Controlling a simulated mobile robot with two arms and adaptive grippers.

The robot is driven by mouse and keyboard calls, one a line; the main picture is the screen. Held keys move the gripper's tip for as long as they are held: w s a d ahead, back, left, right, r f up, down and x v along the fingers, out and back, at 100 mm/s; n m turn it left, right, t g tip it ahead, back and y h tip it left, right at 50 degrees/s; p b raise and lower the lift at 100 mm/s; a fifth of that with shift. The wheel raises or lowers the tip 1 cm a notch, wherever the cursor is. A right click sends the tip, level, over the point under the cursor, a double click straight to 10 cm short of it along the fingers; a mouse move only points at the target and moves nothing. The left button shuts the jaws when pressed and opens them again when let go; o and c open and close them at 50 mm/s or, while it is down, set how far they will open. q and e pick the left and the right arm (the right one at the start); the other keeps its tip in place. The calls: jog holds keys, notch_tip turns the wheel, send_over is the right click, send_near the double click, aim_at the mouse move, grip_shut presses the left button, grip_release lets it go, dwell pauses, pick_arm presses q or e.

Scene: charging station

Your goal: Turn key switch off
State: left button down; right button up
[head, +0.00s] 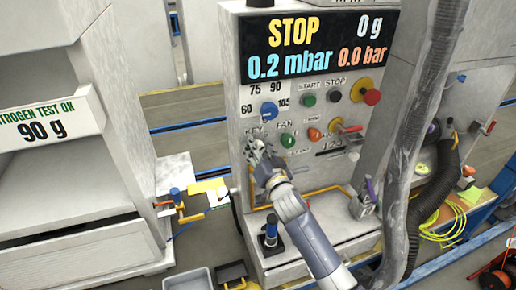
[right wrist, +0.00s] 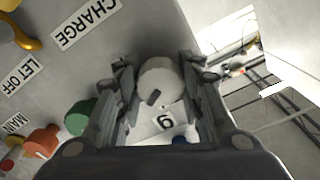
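The key switch is a pale round knob (right wrist: 160,78) with a small dark slot mark, seen between the fingers in the right wrist view. In the head view it is hidden behind my right gripper (head: 262,153), just under the KEY label (head: 254,132). In the right wrist view my right gripper (right wrist: 158,75) has its two fingers apart, one on each side of the knob. They lie close to its sides; I cannot tell whether they touch it. My left gripper is not in view.
A green FAN knob (head: 288,140), an orange knob (head: 314,134) and a blue dial (head: 269,110) are close by on the panel. A red knob (head: 371,97) stands out farther right. A thick grey hose (head: 418,120) hangs at the right. A blue-topped handle (head: 271,228) stands below.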

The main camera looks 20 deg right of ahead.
jog(key=shift+n, duration=0.3)
jog(key=n, duration=0.5)
jog(key=shift+n, duration=0.3)
jog(key=n, duration=0.5)
jog(key=shift+n+p, duration=0.3)
jog(key=shift+p, duration=0.05)
dwell(0.4)
jog(key=o, duration=1.1)
jog(key=shift+s, duration=0.15)
jog(key=s, duration=1.1)
jog(key=shift+s+d, duration=0.15)
jog(key=shift+s, duration=0.25)
